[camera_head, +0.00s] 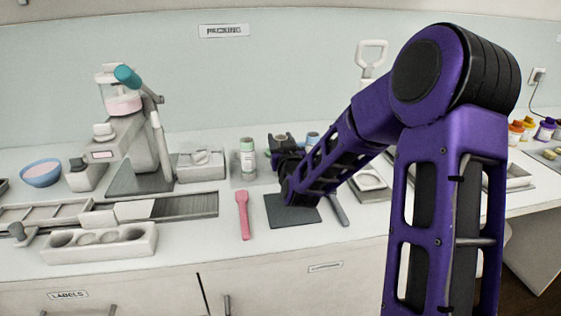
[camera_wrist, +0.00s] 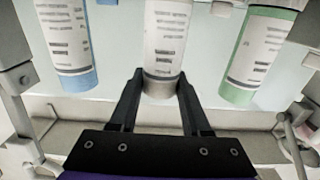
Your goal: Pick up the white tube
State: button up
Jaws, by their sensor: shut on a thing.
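The white tube (camera_wrist: 166,40) is in the middle of the wrist view, with a printed label and a grey-brown end. My gripper (camera_wrist: 161,82) has one finger on each side of that end and is shut on it. A blue-ended tube (camera_wrist: 77,78) is on the left and a green-ended tube (camera_wrist: 240,90) on the right, both apart from the fingers. In the head view the green tube (camera_head: 247,160) stands upright left of my gripper. The blue tube (camera_head: 313,138) shows only partly behind my arm, and the held tube is mostly hidden.
A pink spatula (camera_head: 243,213) and a dark mat (camera_head: 293,213) lie in front on the counter. A mill (camera_head: 122,135) with a teal-ended handle and a blue bowl (camera_head: 41,174) stand at the left. Paint-like jars (camera_head: 545,128) stand at the far right.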

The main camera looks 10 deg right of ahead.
grip_shut()
notch_tip(320, 180, up, 10)
jog(key=p, duration=0.1)
jog(key=shift+p, duration=0.35)
